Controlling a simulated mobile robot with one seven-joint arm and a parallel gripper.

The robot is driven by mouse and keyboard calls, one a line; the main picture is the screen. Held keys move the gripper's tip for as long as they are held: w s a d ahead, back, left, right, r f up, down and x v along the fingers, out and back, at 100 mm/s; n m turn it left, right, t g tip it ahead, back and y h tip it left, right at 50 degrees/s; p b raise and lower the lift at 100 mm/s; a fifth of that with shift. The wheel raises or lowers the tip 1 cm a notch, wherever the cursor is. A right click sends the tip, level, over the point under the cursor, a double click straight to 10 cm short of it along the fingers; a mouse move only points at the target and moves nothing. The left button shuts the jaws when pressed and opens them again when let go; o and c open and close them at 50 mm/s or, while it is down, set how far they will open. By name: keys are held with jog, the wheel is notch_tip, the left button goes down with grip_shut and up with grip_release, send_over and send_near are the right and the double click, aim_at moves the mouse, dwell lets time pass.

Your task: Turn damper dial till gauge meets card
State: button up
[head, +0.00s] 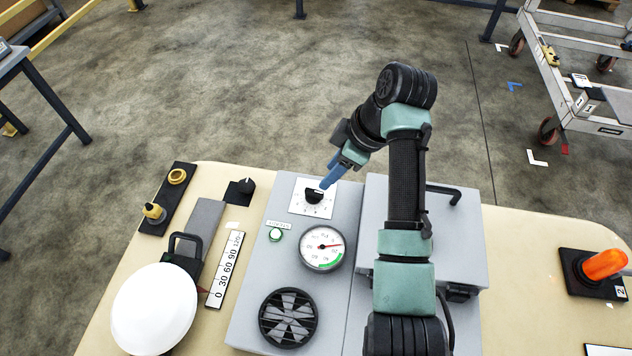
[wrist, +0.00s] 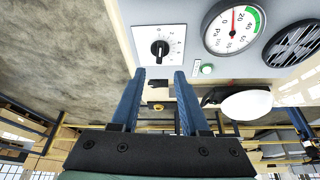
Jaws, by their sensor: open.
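The damper dial (head: 314,196) is a black knob on a white marked plate, on the grey panel. It shows in the wrist view (wrist: 160,47) just beyond the fingertips, between their lines. The round gauge (head: 321,248) lies in front of the dial; it shows in the wrist view (wrist: 233,28) too. Its red needle is outside the green arc. My gripper (head: 326,184) has two blue fingers, apart and empty in the wrist view (wrist: 160,74). Its tips are close to the knob; I cannot tell whether they touch it. I cannot identify the card for certain.
A green button (head: 276,235) and round vent (head: 288,318) are on the panel. A raised grey box (head: 464,232) with a handle is to the right. A white dome (head: 154,310) and a numbered strip (head: 225,270) are left.

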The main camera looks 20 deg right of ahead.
aim_at(313, 190)
jog(key=p+x, duration=0.1)
jog(key=x, duration=0.7)
jog(key=shift+w+f, duration=0.1)
jog(key=shift+f, duration=0.05)
grip_shut()
